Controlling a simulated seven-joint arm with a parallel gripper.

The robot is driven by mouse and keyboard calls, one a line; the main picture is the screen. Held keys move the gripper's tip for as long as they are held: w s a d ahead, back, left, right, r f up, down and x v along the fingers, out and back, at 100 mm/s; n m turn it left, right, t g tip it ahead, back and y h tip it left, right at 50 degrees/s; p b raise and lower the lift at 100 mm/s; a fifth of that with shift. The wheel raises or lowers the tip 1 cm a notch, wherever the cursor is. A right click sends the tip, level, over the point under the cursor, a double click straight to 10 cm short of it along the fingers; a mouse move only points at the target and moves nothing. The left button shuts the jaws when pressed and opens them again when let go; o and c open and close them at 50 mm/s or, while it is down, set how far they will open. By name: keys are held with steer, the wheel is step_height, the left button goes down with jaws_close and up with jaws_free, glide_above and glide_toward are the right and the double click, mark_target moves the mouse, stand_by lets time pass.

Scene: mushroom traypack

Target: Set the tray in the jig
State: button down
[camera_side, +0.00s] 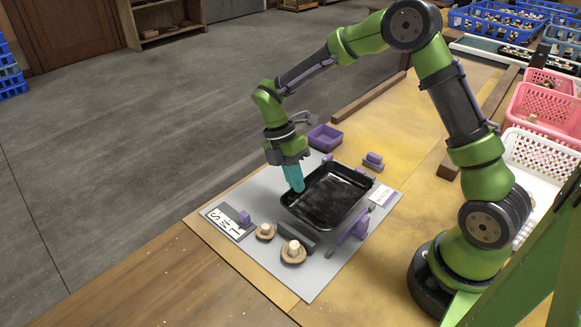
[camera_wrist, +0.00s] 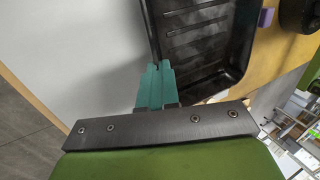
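The black tray (camera_side: 322,222) is level, open side up and empty, over the grey mat (camera_side: 315,280). My gripper (camera_side: 294,186) points down at the tray's left wall. In the wrist view its teal fingers (camera_wrist: 159,68) are close together, with the tray's wall (camera_wrist: 152,38) running in between them, so they are shut on it. The jig's purple stops stand around the tray: one at the right front (camera_side: 352,228) and one behind (camera_side: 328,158). A dark grey bar (camera_side: 297,236) lies along the front. I cannot tell whether the tray rests on the mat or hangs slightly above it.
Two mushrooms on wooden discs (camera_side: 293,252) (camera_side: 265,232) stand in front of the tray. A lettered plate (camera_side: 227,222) with a purple block lies at left. A small purple bin (camera_side: 325,137) and purple block (camera_side: 373,160) stand behind. Crates (camera_side: 545,112) stand at far right.

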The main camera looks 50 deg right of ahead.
steer(key=shift+f, duration=1.7)
steer(key=shift+f, duration=0.1)
steer(key=c, duration=1.4)
jaws_free()
